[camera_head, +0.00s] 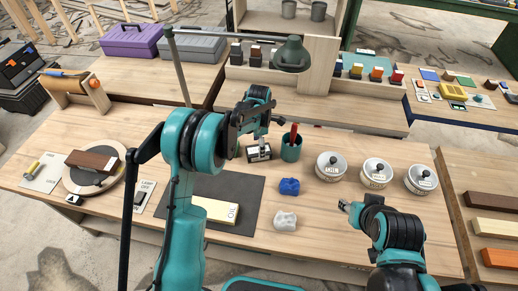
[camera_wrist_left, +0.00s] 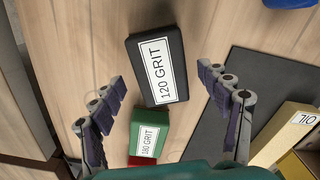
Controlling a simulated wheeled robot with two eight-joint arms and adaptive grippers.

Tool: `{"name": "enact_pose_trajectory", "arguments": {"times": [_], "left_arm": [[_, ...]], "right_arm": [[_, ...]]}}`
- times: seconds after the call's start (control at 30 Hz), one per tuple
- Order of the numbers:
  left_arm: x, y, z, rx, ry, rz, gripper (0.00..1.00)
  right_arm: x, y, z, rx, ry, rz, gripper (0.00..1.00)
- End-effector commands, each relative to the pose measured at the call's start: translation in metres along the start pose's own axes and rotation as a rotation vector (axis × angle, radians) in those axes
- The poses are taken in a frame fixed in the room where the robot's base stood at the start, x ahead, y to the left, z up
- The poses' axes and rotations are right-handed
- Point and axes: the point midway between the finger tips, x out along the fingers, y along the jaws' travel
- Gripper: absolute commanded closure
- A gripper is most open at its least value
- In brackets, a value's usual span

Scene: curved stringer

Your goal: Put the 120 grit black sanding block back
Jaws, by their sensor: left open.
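The black sanding block (camera_wrist_left: 157,65), labelled 120 GRIT, lies on the wooden bench in the left wrist view. It also shows in the head view (camera_head: 259,153), just below my left gripper (camera_head: 264,130). My left gripper (camera_wrist_left: 162,78) is open, with its fingers on either side of the black block and gaps visible between. A green block (camera_wrist_left: 148,138) labelled 180 GRIT sits close to the black one, with a red block (camera_wrist_left: 140,161) partly hidden beyond it. My right gripper (camera_head: 346,207) is over the bench's right half; its finger opening is too small to judge.
A teal cup (camera_head: 291,149) stands right beside the black block. Blue (camera_head: 289,187) and white (camera_head: 285,220) lumps and several round tins (camera_head: 331,166) lie rightward. A green lamp (camera_head: 291,55) hangs behind.

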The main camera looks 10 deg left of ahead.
Motion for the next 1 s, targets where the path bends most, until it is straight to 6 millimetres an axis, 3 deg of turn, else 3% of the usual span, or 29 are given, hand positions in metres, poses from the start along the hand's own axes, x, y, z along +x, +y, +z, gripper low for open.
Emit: {"name": "enact_pose_trajectory", "arguments": {"times": [0.03, 0.2, 0.57, 0.77, 0.9, 1.0], "left_arm": [[-0.017, 0.0, 0.0, 0.0, 0.0, 0.0, 0.24], [-0.054, 0.0, 0.0, 0.0, 0.0, 0.0, 0.24], [-0.098, -0.004, -0.004, 0.038, -0.005, 0.011, 0.24], [-0.15, -0.038, -0.029, 0.344, -0.032, 0.106, 0.24], [-0.188, -0.077, -0.057, 0.657, -0.026, 0.214, 0.24], [-0.206, -0.108, -0.077, 0.881, 0.001, 0.293, 0.24]], "right_arm": [[-0.006, 0.0, -0.004, 0.0, 0.0, 0.0, 0.6], [-0.014, 0.0, -0.01, 0.0, 0.0, 0.0, 0.6], [-0.02, 0.0, -0.014, 0.0, 0.0, 0.0, 0.6], [-0.02, 0.0, -0.014, 0.0, 0.0, 0.0, 0.6], [-0.02, 0.0, -0.014, 0.0, 0.0, 0.0, 0.6], [-0.02, 0.0, -0.014, 0.0, 0.0, 0.0, 0.6]]}}
